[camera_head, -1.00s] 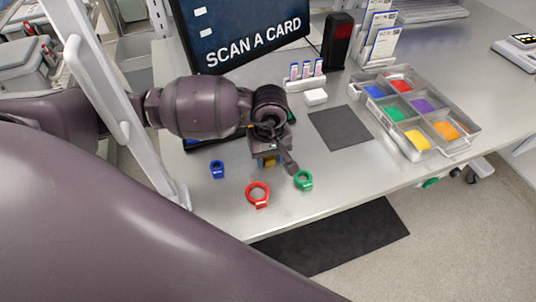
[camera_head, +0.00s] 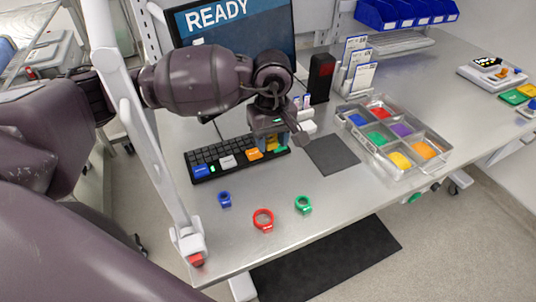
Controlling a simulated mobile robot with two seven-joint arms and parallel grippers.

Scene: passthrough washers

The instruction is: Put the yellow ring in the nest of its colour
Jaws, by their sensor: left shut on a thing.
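My left gripper (camera_head: 279,139) is above the desk, over the right end of the keyboard, with its fingers pointing down. It is shut on the yellow ring (camera_head: 271,142), of which only a small yellow part shows between the fingers. A grey tray (camera_head: 375,147) of coloured nests stands to the right. Its yellow nest (camera_head: 399,160) is in the front row, left of the orange one, and looks empty. My right gripper is not in view.
Blue (camera_head: 224,200), red (camera_head: 263,220) and green (camera_head: 303,205) rings stand near the desk's front edge. A keyboard (camera_head: 230,158) with coloured keys lies beneath my gripper. A dark mat (camera_head: 331,154) lies clear between gripper and tray. Card holders (camera_head: 357,68) stand behind the tray.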

